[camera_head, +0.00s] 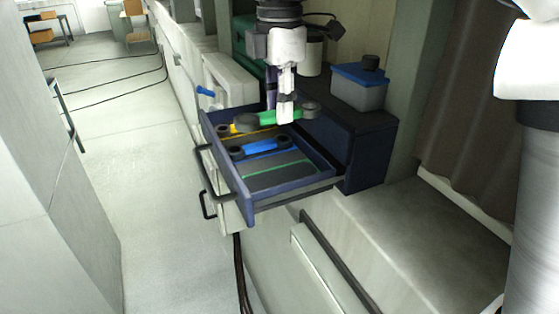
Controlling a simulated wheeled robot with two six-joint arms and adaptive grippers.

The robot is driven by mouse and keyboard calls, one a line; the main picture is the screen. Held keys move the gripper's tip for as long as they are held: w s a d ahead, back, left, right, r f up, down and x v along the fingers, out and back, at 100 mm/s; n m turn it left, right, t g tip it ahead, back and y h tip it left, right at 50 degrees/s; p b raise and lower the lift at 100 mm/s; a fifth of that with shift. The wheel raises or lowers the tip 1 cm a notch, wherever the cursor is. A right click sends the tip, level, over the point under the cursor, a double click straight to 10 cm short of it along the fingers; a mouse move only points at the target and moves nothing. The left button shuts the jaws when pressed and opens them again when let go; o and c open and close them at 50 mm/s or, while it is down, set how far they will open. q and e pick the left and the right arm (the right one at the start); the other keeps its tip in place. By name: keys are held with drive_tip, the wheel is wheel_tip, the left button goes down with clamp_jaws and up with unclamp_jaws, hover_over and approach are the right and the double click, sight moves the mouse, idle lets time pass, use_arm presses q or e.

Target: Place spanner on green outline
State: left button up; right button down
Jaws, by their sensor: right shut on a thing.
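My right gripper (286,118) reaches down from the top and is shut on a green spanner (268,118) with dark ends. The spanner is held level above the rear part of an open dark blue drawer (325,184). The green outline (285,179) is a thin line on the grey drawer floor near the front, and the floor inside it is bare. The spanner is apart from the outline, farther back. My left gripper is not in view.
A blue spanner (262,147) lies in the drawer behind the green outline. A blue-lidded box (358,94) stands on the cabinet top at right. The drawer's handle (220,172) faces the aisle.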

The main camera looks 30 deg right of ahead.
drive_tip(key=p, duration=0.1)
hover_over(279, 176)
wheel_tip(279, 176, down, 8)
drive_tip(key=shift+w+d+r, duration=0.15)
drive_tip(key=f, duration=0.1)
drive_tip(key=f+p, duration=0.1)
drive_tip(key=f, duration=0.2)
drive_tip(key=shift+s+a+f+p, duration=0.2)
drive_tip(key=shift+s+f+p, duration=0.15)
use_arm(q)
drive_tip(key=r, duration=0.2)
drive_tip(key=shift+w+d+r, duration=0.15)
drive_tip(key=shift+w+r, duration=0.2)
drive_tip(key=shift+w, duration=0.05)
use_arm(e)
drive_tip(key=shift+w+d+f, duration=0.1)
drive_tip(key=shift+w+f, duration=0.1)
drive_tip(key=shift+f, duration=0.05)
drive_tip(key=c, duration=0.9)
unclamp_jaws()
drive_tip(key=shift+s+r, duration=0.1)
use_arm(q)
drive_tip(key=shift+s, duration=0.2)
use_arm(e)
drive_tip(key=shift+s, duration=0.1)
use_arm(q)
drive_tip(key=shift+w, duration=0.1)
use_arm(e)
drive_tip(key=shift+r, duration=0.15)
